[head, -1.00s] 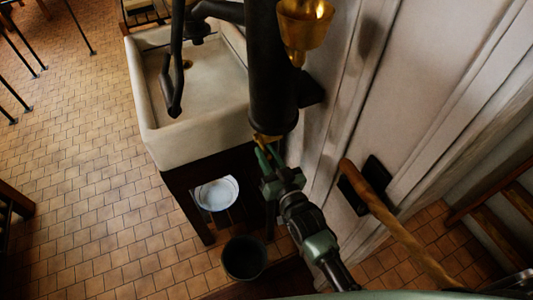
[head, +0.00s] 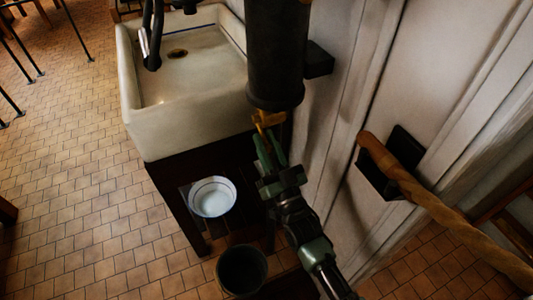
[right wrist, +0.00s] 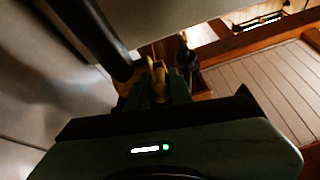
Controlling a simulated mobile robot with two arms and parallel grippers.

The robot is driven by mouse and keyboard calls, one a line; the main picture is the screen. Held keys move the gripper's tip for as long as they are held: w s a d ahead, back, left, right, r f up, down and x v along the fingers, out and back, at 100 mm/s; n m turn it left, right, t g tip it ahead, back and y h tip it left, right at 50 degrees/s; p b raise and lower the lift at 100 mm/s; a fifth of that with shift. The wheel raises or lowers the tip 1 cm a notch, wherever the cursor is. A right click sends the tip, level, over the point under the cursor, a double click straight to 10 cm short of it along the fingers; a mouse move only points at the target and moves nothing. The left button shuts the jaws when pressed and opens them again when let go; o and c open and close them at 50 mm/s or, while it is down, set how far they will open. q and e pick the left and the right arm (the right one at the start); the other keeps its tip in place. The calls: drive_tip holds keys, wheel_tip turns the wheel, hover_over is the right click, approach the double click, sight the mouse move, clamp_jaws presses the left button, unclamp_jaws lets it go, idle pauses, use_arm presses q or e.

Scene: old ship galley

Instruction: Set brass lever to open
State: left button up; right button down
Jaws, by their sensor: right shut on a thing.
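The brass lever (head: 268,120) sits at the lower end of a dark upright cylinder (head: 275,60) beside the sink. My right gripper (head: 268,145) reaches up from below, and its green fingers are shut on the lever. In the right wrist view the lever (right wrist: 159,82) shows as a brass piece between the fingertips of my right gripper (right wrist: 162,92). The fingers hide part of the lever, so its exact setting is hard to tell. My left gripper is not in the head view.
A white sink (head: 190,120) stands left of the cylinder. A white bowl (head: 212,197) lies on the shelf below, and a dark bucket (head: 241,270) stands in front. A wooden rail (head: 430,200) runs along the wall at right. Tiled floor at left is mostly clear.

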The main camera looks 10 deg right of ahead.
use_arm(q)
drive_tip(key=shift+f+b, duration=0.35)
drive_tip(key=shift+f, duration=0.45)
use_arm(e)
drive_tip(key=shift+f, duration=0.2)
drive_tip(key=c, duration=1.5)
unclamp_jaws()
drive_tip(key=v, duration=0.7)
drive_tip(key=shift+s+f, duration=0.2)
drive_tip(key=shift+f, duration=0.15)
